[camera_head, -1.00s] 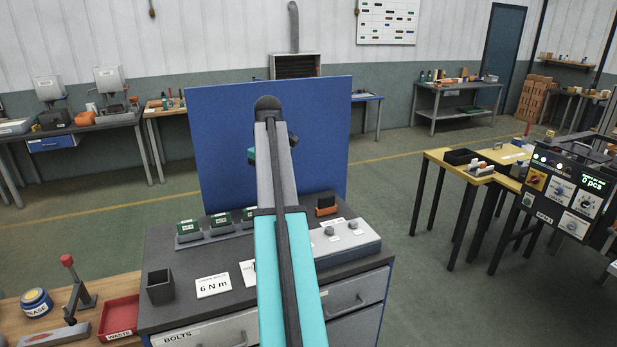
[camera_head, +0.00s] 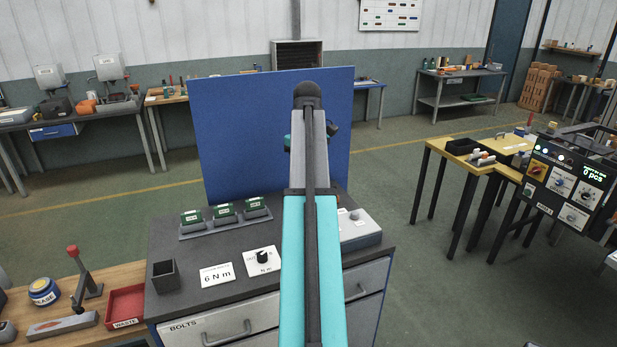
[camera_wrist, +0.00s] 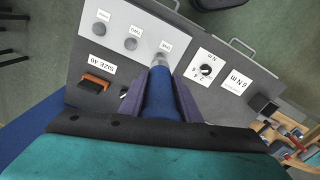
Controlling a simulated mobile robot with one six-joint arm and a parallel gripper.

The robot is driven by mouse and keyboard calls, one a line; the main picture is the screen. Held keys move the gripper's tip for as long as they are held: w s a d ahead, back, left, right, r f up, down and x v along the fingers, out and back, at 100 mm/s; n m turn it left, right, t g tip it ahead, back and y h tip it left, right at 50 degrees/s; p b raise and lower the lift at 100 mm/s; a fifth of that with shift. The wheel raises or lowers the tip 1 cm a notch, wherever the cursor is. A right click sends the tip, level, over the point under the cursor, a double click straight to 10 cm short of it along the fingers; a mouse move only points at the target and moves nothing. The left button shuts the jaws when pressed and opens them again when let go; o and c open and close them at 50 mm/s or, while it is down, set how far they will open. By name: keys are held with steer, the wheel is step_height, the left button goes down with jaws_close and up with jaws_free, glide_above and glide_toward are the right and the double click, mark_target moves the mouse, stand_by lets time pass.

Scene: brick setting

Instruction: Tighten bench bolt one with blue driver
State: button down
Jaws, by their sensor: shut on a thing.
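My gripper (camera_wrist: 161,84) is shut on the blue driver (camera_wrist: 161,103), with a dark finger on each side. The driver's grey tip (camera_wrist: 159,59) points at the end of the grey bolt block (camera_wrist: 142,28). Two round bolt heads, one at the far end (camera_wrist: 99,29) and one in the middle (camera_wrist: 131,44), show on the block. The spot under the tip is covered, so I cannot tell whether the tip touches a bolt. The block's labels are too small to read. In the head view, my arm hides the gripper, the driver and part of the block (camera_head: 360,229).
A torque dial card (camera_head: 263,260) and a "6 N m" sign (camera_head: 217,275) lie on the bench top. A dark open box (camera_head: 165,276) and a row of green-topped pieces (camera_head: 223,211) stand left. An orange item (camera_wrist: 96,87) sits beside the block. A blue panel (camera_head: 240,130) rises behind.

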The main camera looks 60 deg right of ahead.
steer(key=shift+w+f+b, duration=0.1)
steer(key=shift+f+b, duration=0.7)
steer(key=shift+f, duration=2.05)
steer(key=shift+p, duration=0.5)
steer(key=shift+f, duration=1.35)
stand_by(1.7)
steer(key=shift+r, duration=0.15)
steer(key=shift+r+p, duration=0.4)
steer(key=shift+r, duration=2.95)
